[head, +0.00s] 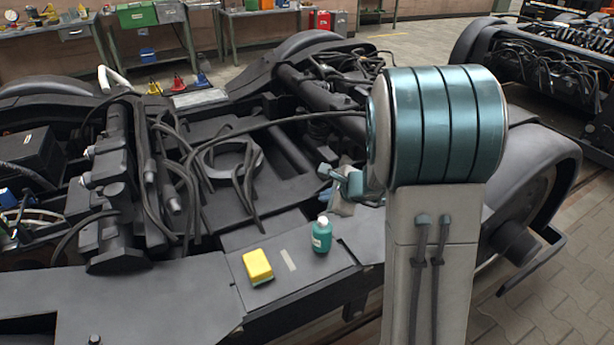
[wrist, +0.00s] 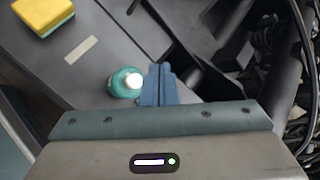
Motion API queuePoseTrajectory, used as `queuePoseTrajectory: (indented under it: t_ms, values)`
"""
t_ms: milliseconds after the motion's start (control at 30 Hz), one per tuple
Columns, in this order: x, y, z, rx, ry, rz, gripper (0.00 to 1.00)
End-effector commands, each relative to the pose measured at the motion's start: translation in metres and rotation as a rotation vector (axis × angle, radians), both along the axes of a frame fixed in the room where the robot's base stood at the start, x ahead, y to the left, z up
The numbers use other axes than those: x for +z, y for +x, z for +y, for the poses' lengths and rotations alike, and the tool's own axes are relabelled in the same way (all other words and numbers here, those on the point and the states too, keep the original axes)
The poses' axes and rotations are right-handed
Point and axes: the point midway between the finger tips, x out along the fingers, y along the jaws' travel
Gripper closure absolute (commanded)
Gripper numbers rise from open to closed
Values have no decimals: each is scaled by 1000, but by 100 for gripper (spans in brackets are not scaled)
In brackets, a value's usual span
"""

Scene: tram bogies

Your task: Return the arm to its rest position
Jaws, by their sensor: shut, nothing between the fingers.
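My gripper (head: 328,179) is over the dark bogie frame, just behind and above a green bottle in the head view. In the wrist view the blue fingers of my gripper (wrist: 160,82) are together with nothing between them. My arm's large teal joint hides part of the bogie in the head view.
The green bottle (head: 322,236) with a pale cap stands upright on the bogie frame (head: 150,300); it shows beside the fingers in the wrist view (wrist: 125,84). A yellow sponge (head: 257,264) lies to its left. Cables and a ring (head: 255,160) lie behind. Workbenches stand at the back.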

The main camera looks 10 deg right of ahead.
Motion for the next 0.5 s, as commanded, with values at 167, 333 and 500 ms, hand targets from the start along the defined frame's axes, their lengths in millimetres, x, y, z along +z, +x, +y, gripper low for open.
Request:
queuePoseTrajectory:
  t_ms: [167,333,500]
  values:
    - [14,-5,5,38,-11,-8,100]
    - [75,-37,31,263,-91,-46,100]
    - [147,-94,57,601,-250,-98,100]
